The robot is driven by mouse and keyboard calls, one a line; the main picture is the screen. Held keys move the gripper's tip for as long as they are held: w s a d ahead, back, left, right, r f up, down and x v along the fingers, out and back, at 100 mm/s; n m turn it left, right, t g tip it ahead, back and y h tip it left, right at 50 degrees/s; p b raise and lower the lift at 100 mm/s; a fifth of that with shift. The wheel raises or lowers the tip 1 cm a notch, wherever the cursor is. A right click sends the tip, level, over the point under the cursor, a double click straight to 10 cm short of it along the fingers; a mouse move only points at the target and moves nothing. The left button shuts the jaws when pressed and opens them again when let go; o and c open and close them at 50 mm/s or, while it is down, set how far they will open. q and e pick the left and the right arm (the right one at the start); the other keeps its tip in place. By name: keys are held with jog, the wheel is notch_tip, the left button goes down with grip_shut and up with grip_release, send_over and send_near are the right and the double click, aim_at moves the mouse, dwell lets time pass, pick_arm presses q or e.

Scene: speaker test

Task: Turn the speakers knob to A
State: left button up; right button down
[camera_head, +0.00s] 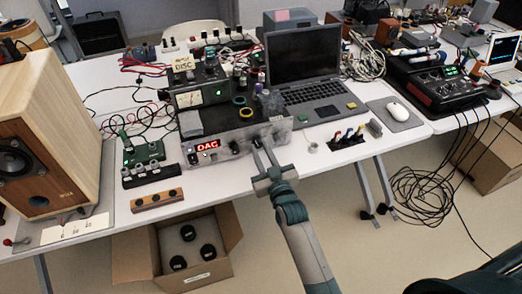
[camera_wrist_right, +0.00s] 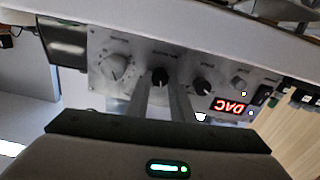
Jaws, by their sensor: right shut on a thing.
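The silver amplifier (camera_head: 225,138) stands at the table's front edge, its red display (camera_head: 207,146) reading DAC. My right gripper (camera_head: 262,143) reaches its front panel from below. In the right wrist view, which is upside down, my two fingers are closed around a black knob (camera_wrist_right: 160,76). A large silver knob (camera_wrist_right: 115,67) is on its left there, and another black knob (camera_wrist_right: 203,86) on its right. The panel lettering is too blurred to read, so I cannot tell which setting the held knob points to. My left gripper is not in view.
A wooden speaker (camera_head: 40,140) stands at the left. A laptop (camera_head: 303,65) is behind the amplifier on the right, and a mouse (camera_head: 397,111) lies farther right. A wooden block (camera_head: 157,199) lies front left. An open cardboard box (camera_head: 160,250) is on the floor below.

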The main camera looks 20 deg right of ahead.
jog(key=c, duration=1.5)
grip_release()
jog(key=shift+c, duration=0.2)
jog(key=shift+s, duration=0.15)
jog(key=shift+s+f, duration=0.1)
jog(key=shift+s, duration=0.5)
jog(key=s+b, duration=0.1)
jog(key=s, duration=0.4)
jog(key=shift+s+d, duration=0.1)
jog(key=shift+s, duration=0.05)
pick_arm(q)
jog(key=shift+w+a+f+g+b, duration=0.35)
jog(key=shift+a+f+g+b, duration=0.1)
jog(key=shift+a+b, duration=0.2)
pick_arm(e)
jog(key=s, duration=1)
jog(key=shift+s+d, duration=0.15)
jog(key=shift+s, duration=0.15)
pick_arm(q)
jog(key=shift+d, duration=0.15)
